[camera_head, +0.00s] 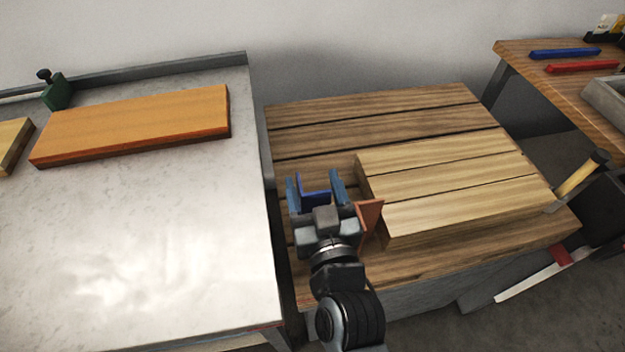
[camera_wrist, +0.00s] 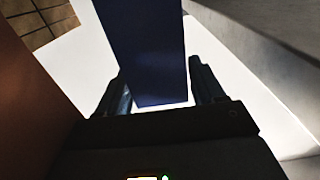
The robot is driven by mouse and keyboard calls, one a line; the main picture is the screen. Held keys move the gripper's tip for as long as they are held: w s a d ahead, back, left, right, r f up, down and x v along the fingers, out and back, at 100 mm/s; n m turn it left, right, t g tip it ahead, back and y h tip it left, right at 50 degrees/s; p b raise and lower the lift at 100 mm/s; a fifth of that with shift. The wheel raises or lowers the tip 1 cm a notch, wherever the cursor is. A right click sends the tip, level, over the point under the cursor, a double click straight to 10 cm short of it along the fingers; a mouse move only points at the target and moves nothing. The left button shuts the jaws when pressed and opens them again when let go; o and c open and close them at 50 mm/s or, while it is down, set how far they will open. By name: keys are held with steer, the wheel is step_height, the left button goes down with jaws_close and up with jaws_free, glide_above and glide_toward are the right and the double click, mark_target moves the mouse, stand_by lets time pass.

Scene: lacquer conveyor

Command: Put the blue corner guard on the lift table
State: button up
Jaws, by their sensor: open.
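The blue corner guard (camera_head: 314,197) is between the fingers of my gripper (camera_head: 313,176), over the left part of the slatted wooden platform (camera_head: 375,108). In the wrist view the guard is a dark blue upright strip (camera_wrist: 148,50) between the two fingers. My gripper is open around it; contact with either finger cannot be told. The guard's lower part is hidden by the gripper in the head view. I cannot tell for sure which surface is the lift table; the slatted platform may be it.
A reddish-brown corner guard (camera_head: 368,215) stands close to the right of my gripper, beside a stack of pale boards (camera_head: 450,190). A grey-topped table (camera_head: 150,240) with an orange board (camera_head: 135,123) is at left. A workbench (camera_head: 545,85) stands at the back right.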

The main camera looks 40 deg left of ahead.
steer(key=b+v, duration=0.1)
steer(key=v, duration=0.9)
steer(key=shift+s+d+b, duration=0.25)
steer(key=shift+b, duration=0.15)
